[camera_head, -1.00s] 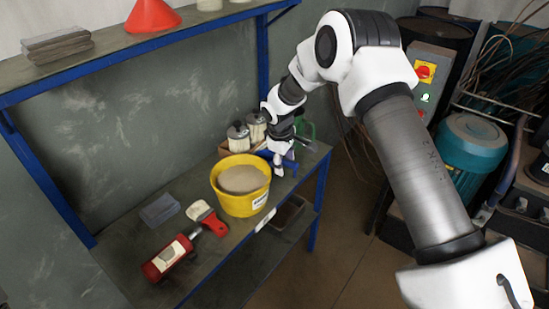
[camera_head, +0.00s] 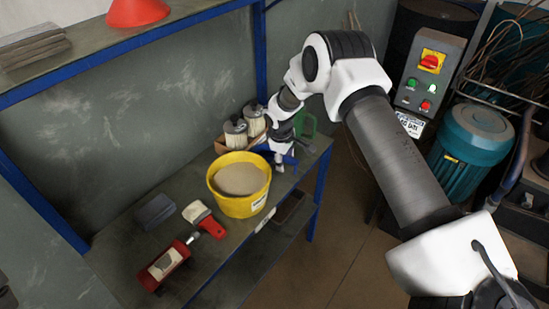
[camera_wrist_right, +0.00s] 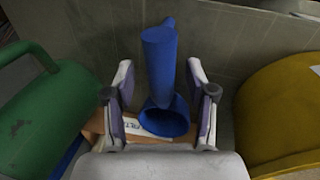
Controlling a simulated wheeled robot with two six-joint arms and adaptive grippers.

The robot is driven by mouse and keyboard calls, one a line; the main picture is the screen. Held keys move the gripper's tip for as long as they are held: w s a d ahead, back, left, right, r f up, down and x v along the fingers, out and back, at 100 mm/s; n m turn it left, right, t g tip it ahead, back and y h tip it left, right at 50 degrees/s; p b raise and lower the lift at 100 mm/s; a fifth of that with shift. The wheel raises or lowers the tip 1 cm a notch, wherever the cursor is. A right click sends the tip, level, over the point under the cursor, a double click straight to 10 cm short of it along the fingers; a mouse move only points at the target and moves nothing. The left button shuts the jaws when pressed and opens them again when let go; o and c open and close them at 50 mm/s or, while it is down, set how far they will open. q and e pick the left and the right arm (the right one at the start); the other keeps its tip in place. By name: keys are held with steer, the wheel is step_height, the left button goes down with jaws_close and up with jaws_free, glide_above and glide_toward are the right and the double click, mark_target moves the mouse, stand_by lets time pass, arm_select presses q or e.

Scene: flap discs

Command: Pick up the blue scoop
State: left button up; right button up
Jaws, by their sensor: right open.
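The blue scoop (camera_wrist_right: 160,65) shows in the right wrist view, its handle toward the top and its open bowl end lower down. My right gripper (camera_wrist_right: 160,90) is open, with one finger on each side of the scoop and visible gaps between. In the head view, my right gripper (camera_head: 282,160) is low at the right end of the bench, just behind the yellow bucket. Only a little of the blue scoop (camera_head: 291,161) shows there; the gripper hides the rest. My left gripper is not in view.
The yellow bucket (camera_head: 239,203) of sand stands close to the gripper, at right in the wrist view (camera_wrist_right: 285,110). A green container (camera_wrist_right: 40,115) is close on the other side. Filter canisters (camera_head: 236,134), a red-handled brush (camera_head: 205,219) and a red tool (camera_head: 165,265) are also on the bench (camera_head: 125,250).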

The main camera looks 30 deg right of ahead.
steer(key=shift+s+r, duration=0.1)
steer(key=shift+c, duration=1.4)
jaws_close()
step_height(320, 180, up, 10)
steer(key=shift+f+b, duration=0.1)
steer(key=shift+b, duration=0.5)
